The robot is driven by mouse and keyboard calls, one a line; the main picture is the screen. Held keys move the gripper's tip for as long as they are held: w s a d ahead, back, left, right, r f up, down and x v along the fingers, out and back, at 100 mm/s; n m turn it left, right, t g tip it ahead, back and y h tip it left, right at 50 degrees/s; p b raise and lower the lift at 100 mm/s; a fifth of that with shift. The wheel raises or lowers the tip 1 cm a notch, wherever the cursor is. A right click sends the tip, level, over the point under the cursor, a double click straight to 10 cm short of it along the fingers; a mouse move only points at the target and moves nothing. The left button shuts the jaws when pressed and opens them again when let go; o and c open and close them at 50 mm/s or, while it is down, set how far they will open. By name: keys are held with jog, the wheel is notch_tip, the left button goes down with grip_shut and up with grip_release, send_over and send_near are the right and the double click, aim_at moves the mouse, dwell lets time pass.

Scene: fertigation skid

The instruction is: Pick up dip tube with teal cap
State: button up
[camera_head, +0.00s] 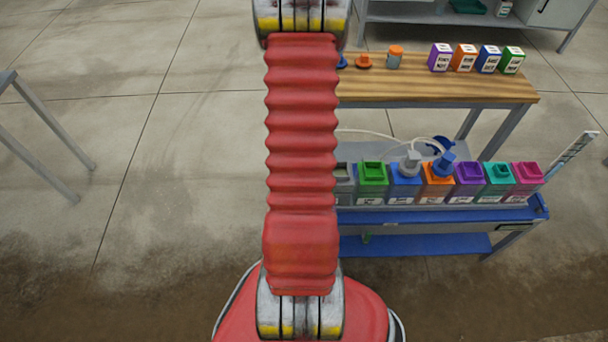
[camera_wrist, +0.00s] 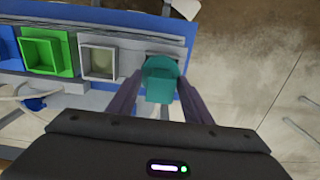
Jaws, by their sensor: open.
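In the wrist view the teal cap (camera_wrist: 160,86) of the dip tube sits at the blue skid's edge, beside a grey open tank (camera_wrist: 100,62). Its pale tube is mostly hidden below the cap. My gripper (camera_wrist: 161,79) is open, with one dark finger on each side of the cap. I cannot tell whether either finger touches it. In the head view my red arm covers the gripper and the capped tube.
A green open tank (camera_wrist: 45,53) stands left of the grey one. In the head view, tanks line the blue skid (camera_head: 430,215), with a grey fitting (camera_head: 410,163) and a blue fitting (camera_head: 441,166) on two. A wooden bench (camera_head: 430,92) holds labelled boxes behind. Floor at left is mostly clear.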

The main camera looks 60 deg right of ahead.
jog(key=shift+c, duration=0.4)
grip_shut()
dwell(0.4)
